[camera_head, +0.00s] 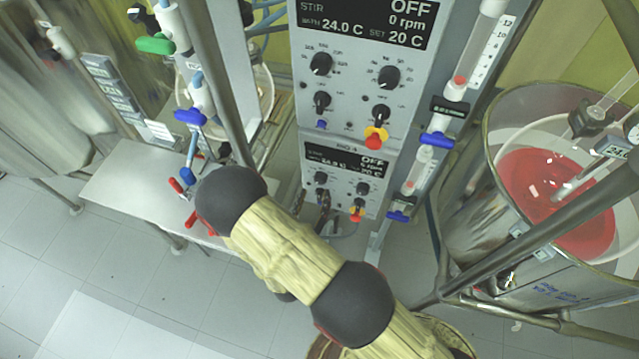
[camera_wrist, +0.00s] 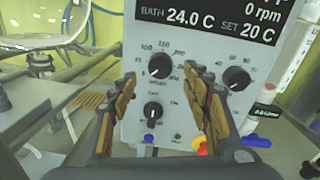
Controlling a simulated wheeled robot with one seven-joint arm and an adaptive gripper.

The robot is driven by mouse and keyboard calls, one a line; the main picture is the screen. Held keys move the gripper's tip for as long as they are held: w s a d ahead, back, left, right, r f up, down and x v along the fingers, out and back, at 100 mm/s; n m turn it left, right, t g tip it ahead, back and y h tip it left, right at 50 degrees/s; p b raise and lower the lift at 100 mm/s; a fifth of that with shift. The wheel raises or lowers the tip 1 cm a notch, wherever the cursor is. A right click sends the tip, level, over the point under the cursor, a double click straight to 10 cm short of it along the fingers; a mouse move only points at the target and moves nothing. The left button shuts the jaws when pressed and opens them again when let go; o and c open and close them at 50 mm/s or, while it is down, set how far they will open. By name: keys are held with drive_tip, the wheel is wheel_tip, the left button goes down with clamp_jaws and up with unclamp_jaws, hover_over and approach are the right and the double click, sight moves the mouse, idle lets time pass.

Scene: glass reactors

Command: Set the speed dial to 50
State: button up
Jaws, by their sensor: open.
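The upper control panel (camera_head: 345,95) has two large black dials in its top row. The left one, with a printed number scale around it, looks like the speed dial (camera_wrist: 160,65); it also shows in the head view (camera_head: 321,63). Its white mark seems to point to the lower left, but the exact setting is too small to read. My gripper (camera_wrist: 160,76) is open in the wrist view, one finger on each side of this dial in the picture. Whether the fingers touch the panel, I cannot tell. The display (camera_head: 365,20) reads OFF and 0 rpm.
The right large dial (camera_wrist: 237,78) is close beside my right finger. A smaller knob (camera_wrist: 152,111) sits below, between the fingers. A red-yellow switch (camera_head: 376,136) is lower right. A lower panel (camera_head: 345,168), glass tubing and a vessel with red liquid (camera_head: 555,195) stand nearby.

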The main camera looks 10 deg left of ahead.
sight(319, 182)
drive_tip(key=shift+w+d, duration=0.1)
drive_tip(key=shift+w, duration=2.45)
drive_tip(key=c, duration=0.3)
drive_tip(key=c, duration=0.8)
drive_tip(key=shift+c, duration=0.3)
